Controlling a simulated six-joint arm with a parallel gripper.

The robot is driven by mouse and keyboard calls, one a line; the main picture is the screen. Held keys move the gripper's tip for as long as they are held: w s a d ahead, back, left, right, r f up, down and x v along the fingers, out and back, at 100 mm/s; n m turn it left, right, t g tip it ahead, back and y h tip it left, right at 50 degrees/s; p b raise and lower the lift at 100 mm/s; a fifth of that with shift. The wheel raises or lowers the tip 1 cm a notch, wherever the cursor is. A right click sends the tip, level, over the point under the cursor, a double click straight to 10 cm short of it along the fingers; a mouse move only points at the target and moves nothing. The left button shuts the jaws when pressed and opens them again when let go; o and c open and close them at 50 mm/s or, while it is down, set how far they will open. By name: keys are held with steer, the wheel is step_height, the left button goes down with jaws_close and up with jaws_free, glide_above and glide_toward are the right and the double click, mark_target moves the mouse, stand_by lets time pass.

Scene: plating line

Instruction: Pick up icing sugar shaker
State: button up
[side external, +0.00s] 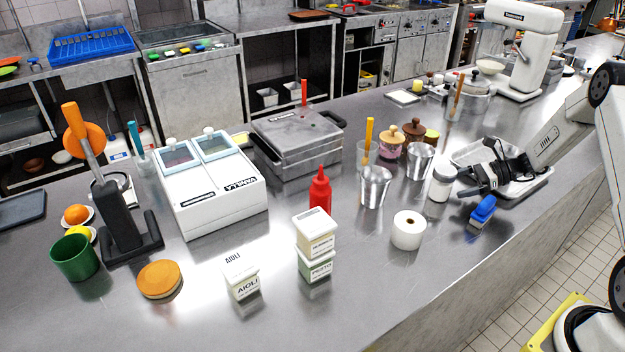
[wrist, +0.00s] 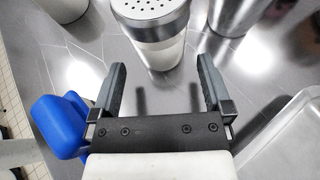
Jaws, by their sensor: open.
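The icing sugar shaker (side external: 440,184) is a white, upright cylinder with a silver top, standing on the steel counter. In the wrist view the shaker (wrist: 152,25) shows its perforated metal lid at the top centre, and the frame edge cuts it slightly. My gripper (side external: 466,182) is just to the right of the shaker, low over the counter. In the wrist view my gripper (wrist: 161,65) is open and empty, with its two fingers apart. The shaker stands ahead of the fingertips, roughly in line with the gap between them.
A blue-handled tool (side external: 483,210) lies close to my gripper and shows beside the left finger in the wrist view (wrist: 58,122). A metal tray (side external: 535,184) lies right of the gripper.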

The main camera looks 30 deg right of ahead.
mark_target(442, 187)
steer(key=shift+x, duration=2.65)
steer(key=shift+r, duration=0.1)
steer(key=c, duration=1.2)
steer(key=shift+o, duration=0.2)
steer(key=shift+r, duration=0.15)
